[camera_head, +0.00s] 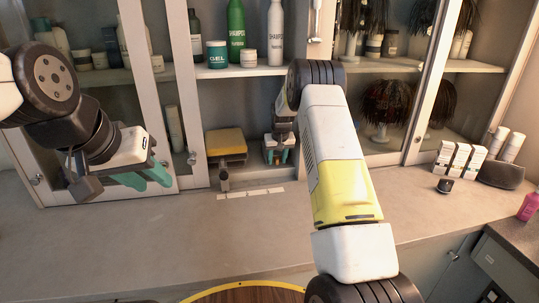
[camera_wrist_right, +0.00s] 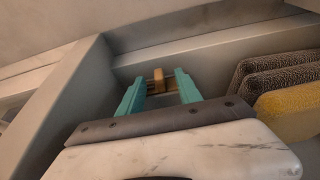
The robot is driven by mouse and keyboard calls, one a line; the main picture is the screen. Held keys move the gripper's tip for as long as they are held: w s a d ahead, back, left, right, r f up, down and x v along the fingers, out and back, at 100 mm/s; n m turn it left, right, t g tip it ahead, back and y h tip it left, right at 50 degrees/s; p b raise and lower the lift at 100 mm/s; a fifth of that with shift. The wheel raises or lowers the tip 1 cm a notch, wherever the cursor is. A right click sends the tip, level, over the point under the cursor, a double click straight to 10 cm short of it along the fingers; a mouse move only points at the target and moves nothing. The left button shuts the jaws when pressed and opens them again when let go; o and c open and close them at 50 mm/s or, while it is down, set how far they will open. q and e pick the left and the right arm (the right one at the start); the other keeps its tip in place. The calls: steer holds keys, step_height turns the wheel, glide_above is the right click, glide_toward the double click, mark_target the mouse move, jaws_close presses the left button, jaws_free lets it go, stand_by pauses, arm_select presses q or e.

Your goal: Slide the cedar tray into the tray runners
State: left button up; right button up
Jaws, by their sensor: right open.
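In the right wrist view a small brown wooden piece (camera_wrist_right: 158,82) with a lighter upright block shows in the recess beyond my fingers. It may be part of the cedar tray, but I cannot tell. I cannot make out the tray runners in either view. My right gripper (camera_head: 280,153) is in the low middle cabinet bay; its two teal fingers are apart, with the wooden piece seen between them in the right wrist view (camera_wrist_right: 160,92). My left gripper (camera_head: 145,178) is above the counter at the left, away from the bay; its jaw gap is unclear.
A yellow-topped stack (camera_head: 226,142) sits left of my right gripper. A small dark object (camera_head: 224,178) and a pale strip (camera_head: 250,192) lie in front. Bottles (camera_head: 237,35) stand on the shelf above. White boxes (camera_head: 460,158) stand at right. The front counter (camera_head: 200,240) is mostly clear.

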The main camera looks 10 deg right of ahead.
steer(key=shift+r, duration=0.1)
stand_by(0.4)
steer(key=v, duration=0.7)
stand_by(0.8)
steer(key=s+a+r+t+y, duration=0.1)
steer(key=s+a+r, duration=0.1)
steer(key=s+r, duration=2)
steer(key=s+a+f+t+y, duration=0.1)
steer(key=s+a+f, duration=0.1)
steer(key=s, duration=2.1)
steer(key=shift+a, duration=0.15)
